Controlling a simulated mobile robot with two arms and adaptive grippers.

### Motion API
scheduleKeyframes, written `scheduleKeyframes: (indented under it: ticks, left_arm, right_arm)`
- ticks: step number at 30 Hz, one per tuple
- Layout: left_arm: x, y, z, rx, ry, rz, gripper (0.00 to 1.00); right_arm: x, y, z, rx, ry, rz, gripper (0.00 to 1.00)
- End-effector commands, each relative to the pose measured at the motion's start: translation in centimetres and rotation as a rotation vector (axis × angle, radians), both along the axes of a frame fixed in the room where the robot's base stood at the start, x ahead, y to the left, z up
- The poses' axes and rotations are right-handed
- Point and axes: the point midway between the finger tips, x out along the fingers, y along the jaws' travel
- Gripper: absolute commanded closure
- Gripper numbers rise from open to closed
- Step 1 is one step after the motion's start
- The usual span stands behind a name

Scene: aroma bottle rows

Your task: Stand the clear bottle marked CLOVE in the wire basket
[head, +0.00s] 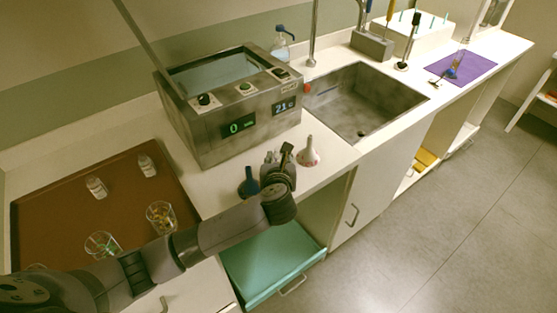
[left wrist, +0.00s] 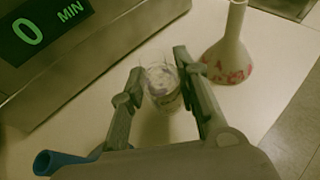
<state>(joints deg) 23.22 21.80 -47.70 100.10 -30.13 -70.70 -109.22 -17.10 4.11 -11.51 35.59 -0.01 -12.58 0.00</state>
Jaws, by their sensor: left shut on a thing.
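My left gripper (head: 278,158) is above the counter in front of the steel water bath. In the left wrist view its fingers (left wrist: 160,72) are shut on a clear, round bottle-like thing (left wrist: 163,88) with a pale label. Its marking cannot be read, so I cannot tell whether it is the CLOVE one. Two small clear bottles with white labels, one nearer (head: 96,187) and one farther (head: 148,166), stand on the brown tray; their words are too small to read. I cannot make out a wire basket. My right gripper is not in view.
The water bath (head: 215,150) stands behind the gripper. A white flask with red marks (head: 308,153) is close on the right; a blue object (head: 249,186) is on the left. Glasses (head: 161,219) stand on the brown tray (head: 60,215). The sink (head: 365,105) lies farther right.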

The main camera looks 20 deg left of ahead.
Motion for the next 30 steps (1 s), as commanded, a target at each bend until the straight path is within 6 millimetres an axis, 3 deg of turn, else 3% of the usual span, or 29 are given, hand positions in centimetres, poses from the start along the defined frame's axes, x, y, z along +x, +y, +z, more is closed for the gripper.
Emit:
scheduleKeyframes:
  ticks: [2, 13, 14, 22, 30]
  left_arm:
    - [0.0, 0.0, -0.9, 0.002, 0.001, -0.001, 0.97]
    - [0.0, 0.0, -1.3, 0.000, 0.000, -0.001, 0.97]
    - [0.0, 0.0, -1.3, -0.001, 0.000, -0.001, 0.70]
    - [0.0, 0.0, -1.3, -0.001, 0.000, 0.000, 0.52]
    - [0.0, 0.0, -1.2, 0.000, 0.000, 0.000, 0.51]
  right_arm:
    - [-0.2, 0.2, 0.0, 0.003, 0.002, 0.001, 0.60]
    - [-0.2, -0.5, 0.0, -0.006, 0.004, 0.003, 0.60]
    - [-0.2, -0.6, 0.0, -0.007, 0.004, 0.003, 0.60]
    - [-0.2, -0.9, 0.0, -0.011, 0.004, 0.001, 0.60]
    - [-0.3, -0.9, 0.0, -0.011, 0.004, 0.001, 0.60]
